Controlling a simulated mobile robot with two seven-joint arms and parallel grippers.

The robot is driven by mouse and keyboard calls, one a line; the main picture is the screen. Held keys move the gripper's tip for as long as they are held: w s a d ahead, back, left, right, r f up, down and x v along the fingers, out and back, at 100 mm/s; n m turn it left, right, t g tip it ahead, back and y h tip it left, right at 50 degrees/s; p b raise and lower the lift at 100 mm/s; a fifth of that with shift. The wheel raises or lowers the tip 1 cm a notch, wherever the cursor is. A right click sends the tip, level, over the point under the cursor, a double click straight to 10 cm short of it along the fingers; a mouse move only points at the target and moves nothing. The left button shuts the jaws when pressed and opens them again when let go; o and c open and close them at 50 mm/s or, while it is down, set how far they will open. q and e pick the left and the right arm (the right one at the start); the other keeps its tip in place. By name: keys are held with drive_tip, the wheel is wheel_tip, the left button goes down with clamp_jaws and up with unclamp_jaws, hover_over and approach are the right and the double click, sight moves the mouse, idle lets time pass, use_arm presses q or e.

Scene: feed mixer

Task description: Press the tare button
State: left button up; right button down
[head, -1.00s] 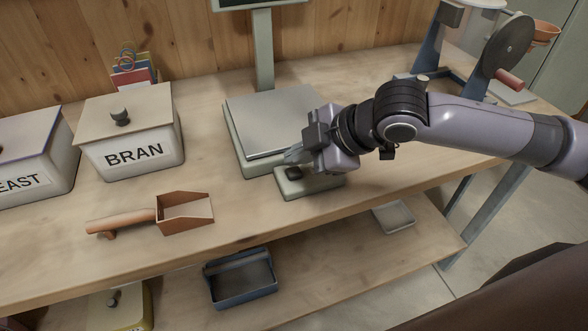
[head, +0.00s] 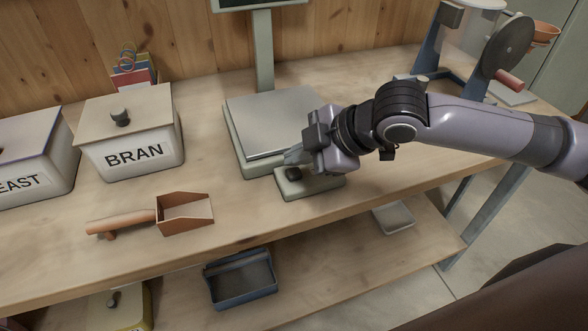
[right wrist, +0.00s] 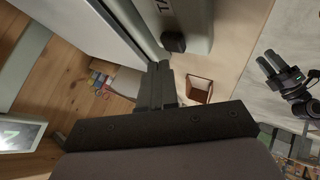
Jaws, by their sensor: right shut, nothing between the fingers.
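The tare button is a dark knob (head: 294,174) on a pale block (head: 322,184) at the front of the scale (head: 272,120). It also shows in the right wrist view as a black square button (right wrist: 173,42) beside partly hidden lettering that starts "TA". My right gripper (head: 294,157) is shut and empty, with its fingertips just above and behind the button in the head view. In the right wrist view its fingers (right wrist: 160,82) are close to the button; I cannot tell whether they touch it. My left gripper (right wrist: 268,60) shows only in the right wrist view, with its fingers apart.
An orange scoop (head: 185,213) lies on the bench left of the button block. The BRAN bin (head: 130,135) stands further left. A hand-cranked device (head: 508,48) stands at the right rear. A blue tray (head: 240,282) sits on the lower shelf. The bench front edge is close to the block.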

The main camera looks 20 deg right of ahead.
drive_tip(key=shift+f, duration=0.1)
idle(0.6)
drive_tip(key=shift+f, duration=0.3)
drive_tip(key=shift+f, duration=0.5)
idle(0.7)
drive_tip(key=shift+r+p, duration=0.1)
drive_tip(key=shift+p, duration=0.25)
drive_tip(key=shift+r+p, duration=0.8)
drive_tip(key=shift+p, duration=0.3)
